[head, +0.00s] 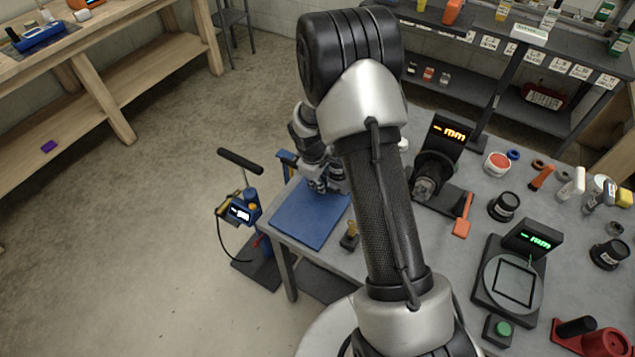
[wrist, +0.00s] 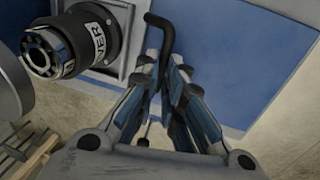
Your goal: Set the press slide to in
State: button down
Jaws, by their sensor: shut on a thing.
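In the wrist view my gripper (wrist: 168,72) is closed around a black bent rod (wrist: 160,32), whose hooked end sticks up between the fingertips. Whether this rod belongs to the press slide I cannot tell. A blue surface lies behind the fingers. In the head view my gripper (head: 325,182) is low over the far end of the blue mat (head: 303,222) at the table's left edge. My arm hides part of that area, and the fingertips are too small to make out there. No label reading press slide is legible.
A black cylinder (wrist: 85,42) lettered "VER" stands close left of my fingers. A blue device with a black handle (head: 240,160) stands left of the table. Gauges with amber (head: 450,132) and green (head: 533,238) displays sit right of my arm. Open floor lies left.

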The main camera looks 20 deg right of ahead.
jog(key=shift+w+d, duration=0.1)
jog(key=c, duration=1.7)
grip_release()
jog(key=shift+w+d+f, duration=0.1)
jog(key=shift+d, duration=0.05)
jog(key=r, duration=0.4)
jog(key=s+a+r, duration=0.1)
jog(key=r, duration=0.3)
jog(key=a+r, duration=0.1)
jog(key=r, duration=0.3)
jog(key=shift+s, duration=0.2)
jog(key=s+a+r+m+t, duration=0.1)
jog(key=s+a+r+m, duration=0.1)
jog(key=s+r, duration=0.5)
jog(key=s+a+r+m+t, duration=0.1)
jog(key=s+a+r+m, duration=0.1)
jog(key=s+r, duration=0.5)
jog(key=s+a+r+m, duration=0.1)
jog(key=s, duration=0.3)
jog(key=s+a+r+m+t+y+b, duration=0.1)
jog(key=s+r, duration=0.1)
jog(key=s, duration=0.2)
jog(key=s+a+r+m, duration=0.1)
jog(key=s+r, duration=0.1)
jog(key=s, duration=0.2)
jog(key=shift+s+a+y, duration=0.3)
jog(key=shift+a, duration=0.05)
